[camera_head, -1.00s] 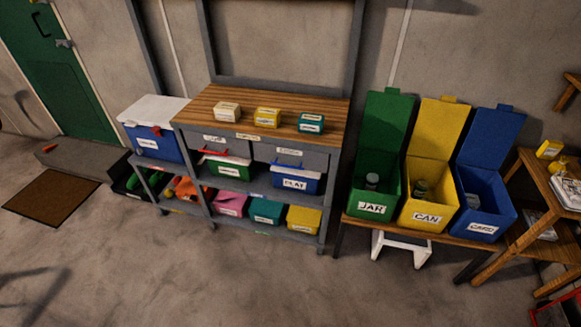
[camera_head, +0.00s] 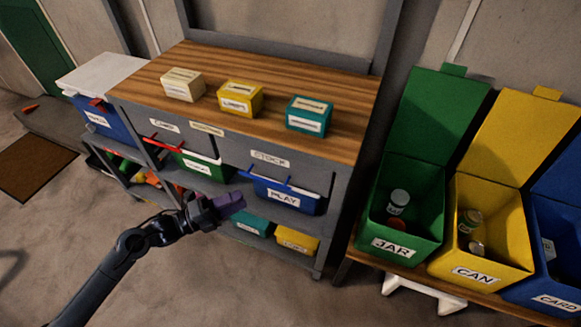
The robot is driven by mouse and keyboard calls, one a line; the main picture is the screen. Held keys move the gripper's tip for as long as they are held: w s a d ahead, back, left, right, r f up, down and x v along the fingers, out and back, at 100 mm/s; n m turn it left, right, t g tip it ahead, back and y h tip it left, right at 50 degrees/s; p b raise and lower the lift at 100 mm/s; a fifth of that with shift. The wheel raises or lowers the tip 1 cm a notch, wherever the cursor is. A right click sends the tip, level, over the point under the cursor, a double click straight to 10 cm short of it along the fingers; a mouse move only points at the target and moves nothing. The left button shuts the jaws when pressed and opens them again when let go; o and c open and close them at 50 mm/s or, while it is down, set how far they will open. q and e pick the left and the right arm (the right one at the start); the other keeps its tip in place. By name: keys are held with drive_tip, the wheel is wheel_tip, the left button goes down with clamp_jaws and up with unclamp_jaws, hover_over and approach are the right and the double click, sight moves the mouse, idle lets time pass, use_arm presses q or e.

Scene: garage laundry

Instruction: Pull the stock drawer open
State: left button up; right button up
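The stock drawer (camera_head: 302,172) is a grey drawer at the right under the wooden bench top. A white STOCK label (camera_head: 270,158) sits above it on the bench front. A blue bar handle (camera_head: 262,181) crosses its front, and the drawer looks shut. My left gripper (camera_head: 232,204), with purplish fingers, is in front of the bench, below and left of the blue handle in the picture. It appears apart from the handle and holds nothing I can make out; its finger gap is not clear. My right gripper is out of view.
A left drawer has a red handle (camera_head: 165,146). Cream (camera_head: 183,84), yellow (camera_head: 240,98) and teal (camera_head: 309,114) boxes stand on the bench top. A blue PLAY bin (camera_head: 290,200) sits below the stock drawer. Open JAR (camera_head: 412,247) and CAN (camera_head: 485,273) bins stand right.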

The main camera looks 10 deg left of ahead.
sight(266, 180)
use_arm(q)
drive_tip(key=shift+m, duration=0.6)
drive_tip(key=b+x, duration=0.1)
drive_tip(key=x, duration=0.2)
drive_tip(key=r+b+x, duration=0.1)
drive_tip(key=b+x, duration=0.1)
drive_tip(key=x, duration=0.1)
drive_tip(key=b+x, duration=0.2)
drive_tip(key=x, duration=0.2)
drive_tip(key=shift+w+a+r, duration=0.35)
drive_tip(key=shift+w+a, duration=0.05)
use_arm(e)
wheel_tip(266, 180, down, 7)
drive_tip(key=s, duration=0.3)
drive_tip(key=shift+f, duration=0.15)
use_arm(q)
drive_tip(key=shift+s, duration=0.1)
drive_tip(key=shift+c, duration=0.3)
clamp_jaws()
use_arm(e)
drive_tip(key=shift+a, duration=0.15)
